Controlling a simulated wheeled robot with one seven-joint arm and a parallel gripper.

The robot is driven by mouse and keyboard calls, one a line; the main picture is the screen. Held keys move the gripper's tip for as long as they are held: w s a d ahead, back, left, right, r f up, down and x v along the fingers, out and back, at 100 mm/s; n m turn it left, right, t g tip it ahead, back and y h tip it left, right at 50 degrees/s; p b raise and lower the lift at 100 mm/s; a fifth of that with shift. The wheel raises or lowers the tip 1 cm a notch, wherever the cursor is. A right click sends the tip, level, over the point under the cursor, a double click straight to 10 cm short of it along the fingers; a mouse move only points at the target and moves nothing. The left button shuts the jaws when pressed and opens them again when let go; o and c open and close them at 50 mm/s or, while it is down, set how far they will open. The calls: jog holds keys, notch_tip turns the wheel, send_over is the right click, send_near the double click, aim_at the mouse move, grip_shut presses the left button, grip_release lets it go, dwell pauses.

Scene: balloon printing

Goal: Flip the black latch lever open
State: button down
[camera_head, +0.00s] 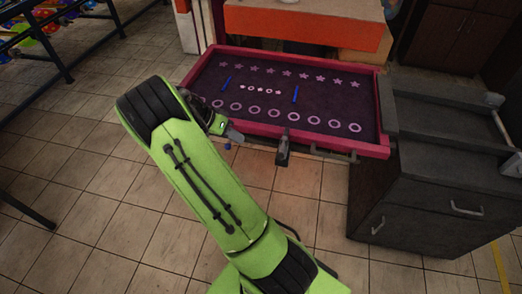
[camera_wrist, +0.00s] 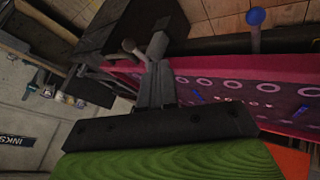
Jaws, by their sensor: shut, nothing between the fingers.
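The black latch lever (camera_head: 283,150) stands upright at the front edge of the pink printing frame (camera_head: 386,105) in the head view. My gripper (camera_head: 236,134) is to its left, low along the same front edge, with a visible gap between them. In the wrist view my gripper (camera_wrist: 155,68) is shut, with its grey fingers together and nothing between them. A dark upright piece just beyond the fingertips, which looks like the lever (camera_wrist: 158,45), shows there. I cannot tell from that view whether they touch.
A blue knob (camera_head: 228,146) sits just below my gripper and also shows in the wrist view (camera_wrist: 255,17). A dark drawer cabinet (camera_head: 430,215) stands right of the frame. An orange-edged counter (camera_head: 300,25) lies behind. Tiled floor is open at the left.

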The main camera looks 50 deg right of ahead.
aim_at(284, 142)
jog(key=s+d+f+b, duration=0.1)
jog(key=s+d+f, duration=0.4)
jog(key=s+f, duration=0.2)
jog(key=shift+s+d+b, duration=0.4)
jog(key=shift+s, duration=0.05)
